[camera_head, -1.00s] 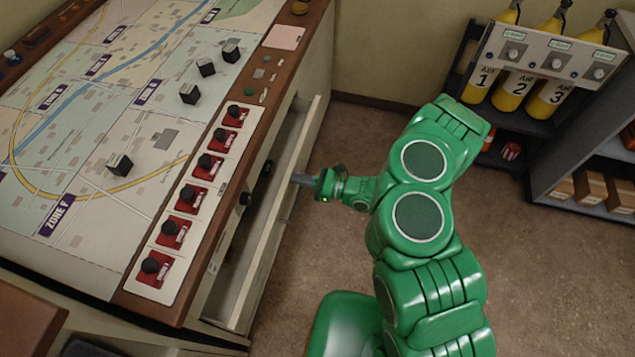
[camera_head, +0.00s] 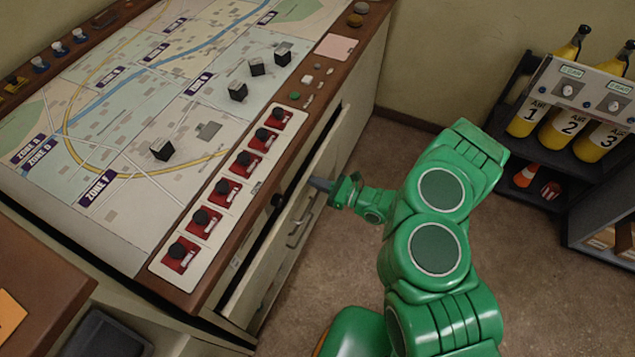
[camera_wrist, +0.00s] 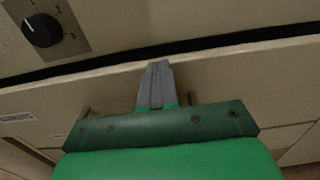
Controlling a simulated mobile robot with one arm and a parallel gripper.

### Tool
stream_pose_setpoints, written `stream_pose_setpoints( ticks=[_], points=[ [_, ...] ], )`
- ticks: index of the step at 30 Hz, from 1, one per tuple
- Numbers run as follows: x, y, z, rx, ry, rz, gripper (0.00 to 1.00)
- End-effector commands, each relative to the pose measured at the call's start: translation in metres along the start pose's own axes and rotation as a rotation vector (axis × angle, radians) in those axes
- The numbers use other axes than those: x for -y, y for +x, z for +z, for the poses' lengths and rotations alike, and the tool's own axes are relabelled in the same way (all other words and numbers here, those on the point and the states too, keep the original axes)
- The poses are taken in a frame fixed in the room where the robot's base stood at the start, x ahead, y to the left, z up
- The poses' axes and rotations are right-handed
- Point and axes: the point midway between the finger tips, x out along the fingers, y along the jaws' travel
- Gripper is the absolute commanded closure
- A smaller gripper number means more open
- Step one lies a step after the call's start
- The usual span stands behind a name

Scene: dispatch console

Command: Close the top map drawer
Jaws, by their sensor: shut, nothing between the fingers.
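The top map drawer (camera_head: 262,268) is in the side of the map console, its pale front standing slightly out from the console face. In the wrist view, the drawer front (camera_wrist: 240,82) runs across the picture with a thin dark gap along its top edge. My gripper (camera_head: 318,184) is shut and empty, its fingertips at the upper part of the drawer front. In the wrist view, the fingers (camera_wrist: 157,75) overlap the front near its top edge; they look to be touching it. The drawer's handle is mostly hidden behind my gripper there.
The map console top (camera_head: 130,225) carries dark blocks and a row of red switches (camera_head: 225,190). A black knob (camera_wrist: 42,30) is on the panel above the drawer. A rack with yellow air bottles (camera_head: 565,135) stands at the right. Floor between is clear.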

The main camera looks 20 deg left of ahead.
Motion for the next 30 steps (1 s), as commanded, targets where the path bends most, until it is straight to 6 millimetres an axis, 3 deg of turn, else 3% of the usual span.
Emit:
stream_pose_setpoints(
  ticks=[8,30],
  points=[
    [0.001,-0.014,0.0,0.0,0.0,-0.002,1.0],
    [0.001,-0.109,0.0,0.0,0.0,-0.003,1.0]
  ],
)
